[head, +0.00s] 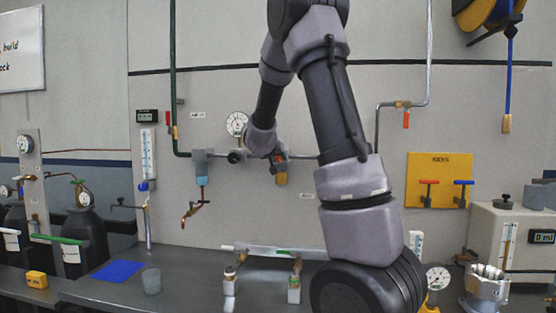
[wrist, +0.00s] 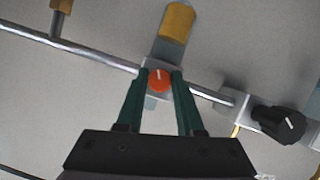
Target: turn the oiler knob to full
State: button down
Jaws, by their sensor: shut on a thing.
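The oiler knob (wrist: 159,82) is orange-red with a short white mark, which runs nearly upright in the wrist view. It sits on a grey oiler body with an amber bowl (wrist: 177,22). The bowl hangs below the pipe in the head view (head: 281,179). My gripper (wrist: 160,73) has its two green fingers shut on the knob, one on each side. In the head view my gripper (head: 276,157) is small and partly hidden by my arm. I cannot read any scale around the knob.
A black knob (wrist: 279,124) with a white mark sits on the same pipe (wrist: 90,50). The grey bench (head: 195,285) holds fittings below.

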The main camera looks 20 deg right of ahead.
jog(key=m+y, duration=0.1)
jog(key=m, duration=0.1)
jog(key=m+t+y, duration=0.1)
jog(key=shift+s+f+m+t, duration=0.1)
jog(key=shift+m+t, duration=0.2)
jog(key=shift+m, duration=0.1)
dwell(0.4)
jog(key=c, duration=0.5)
grip_release()
jog(key=shift+c, duration=0.2)
jog(key=v, duration=1)
jog(key=shift+s+r, duration=0.2)
jog(key=shift+s, duration=0.15)
jog(key=shift+y, duration=0.3)
